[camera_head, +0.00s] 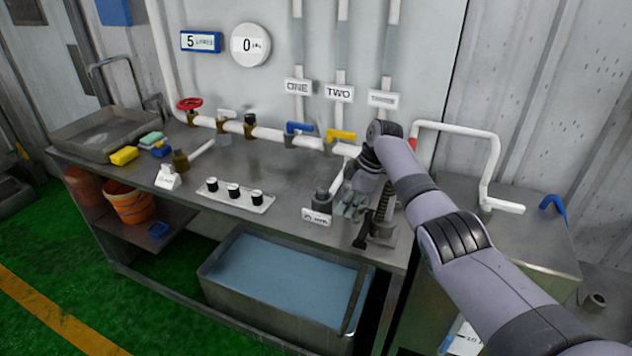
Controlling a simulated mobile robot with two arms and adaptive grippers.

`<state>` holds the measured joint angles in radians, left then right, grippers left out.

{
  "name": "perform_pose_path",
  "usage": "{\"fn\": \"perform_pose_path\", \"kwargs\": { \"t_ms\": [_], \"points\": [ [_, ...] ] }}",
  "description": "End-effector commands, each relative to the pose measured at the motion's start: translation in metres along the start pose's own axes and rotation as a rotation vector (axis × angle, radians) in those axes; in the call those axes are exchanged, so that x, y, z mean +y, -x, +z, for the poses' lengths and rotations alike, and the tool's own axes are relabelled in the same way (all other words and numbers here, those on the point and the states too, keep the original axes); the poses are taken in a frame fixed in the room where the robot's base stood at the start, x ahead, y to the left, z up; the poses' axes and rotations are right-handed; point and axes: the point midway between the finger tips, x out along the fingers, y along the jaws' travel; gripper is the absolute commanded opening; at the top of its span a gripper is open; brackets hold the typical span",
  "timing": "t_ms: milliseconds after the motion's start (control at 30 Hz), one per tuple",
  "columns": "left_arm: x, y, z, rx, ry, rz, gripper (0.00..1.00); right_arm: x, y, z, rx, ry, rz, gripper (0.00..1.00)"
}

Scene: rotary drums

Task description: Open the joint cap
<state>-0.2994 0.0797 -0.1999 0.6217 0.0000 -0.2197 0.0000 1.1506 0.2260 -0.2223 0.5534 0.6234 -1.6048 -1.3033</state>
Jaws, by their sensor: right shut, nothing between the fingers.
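My right arm comes in from the lower right, and its gripper (352,207) points down over the right end of the steel workbench (255,166). The fingers are shut and hold nothing. Just left of them stands a short dark grey cylindrical fitting (322,198), with a white label (317,217) in front of it. A ribbed upright part (383,205) stands close to the right of the gripper. I cannot tell for certain which of these bears the joint cap, or whether the fingers touch either one. My left gripper is not in view.
Wall pipes carry a red valve wheel (189,104), a blue handle (299,128) and a yellow handle (341,135). A knob panel (235,195) sits left of the gripper. A white crank (487,170) stands at right. A water tank (285,285) is below the bench.

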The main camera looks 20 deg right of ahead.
Motion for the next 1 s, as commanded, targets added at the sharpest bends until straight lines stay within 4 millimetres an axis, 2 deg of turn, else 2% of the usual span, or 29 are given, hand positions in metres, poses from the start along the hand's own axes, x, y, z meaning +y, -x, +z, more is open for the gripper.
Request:
{"fn": "perform_pose_path", "kwargs": {
  "t_ms": [233, 300, 400, 600, 700, 900, 1000],
  "points": [
    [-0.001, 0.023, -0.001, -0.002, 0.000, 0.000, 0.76, -0.013, -0.008, -0.037, 0.001, -0.003, -0.002, 0.00],
    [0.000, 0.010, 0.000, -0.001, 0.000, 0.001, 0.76, -0.008, 0.004, -0.032, 0.002, -0.005, 0.009, 0.00],
    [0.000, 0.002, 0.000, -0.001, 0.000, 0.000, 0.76, -0.008, 0.028, -0.032, 0.002, -0.005, 0.009, 0.00],
    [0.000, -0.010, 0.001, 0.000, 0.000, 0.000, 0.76, -0.008, 0.066, -0.032, 0.000, -0.006, 0.006, 0.00],
    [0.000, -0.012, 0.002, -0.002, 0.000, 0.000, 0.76, -0.007, 0.078, -0.033, 0.000, -0.006, 0.004, 0.00],
    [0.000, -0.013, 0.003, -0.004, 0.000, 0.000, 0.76, -0.008, 0.088, -0.033, 0.000, -0.007, 0.002, 0.00],
    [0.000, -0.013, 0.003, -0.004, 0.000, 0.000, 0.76, -0.011, 0.078, -0.030, -0.010, -0.017, 0.002, 0.00]
  ]
}}
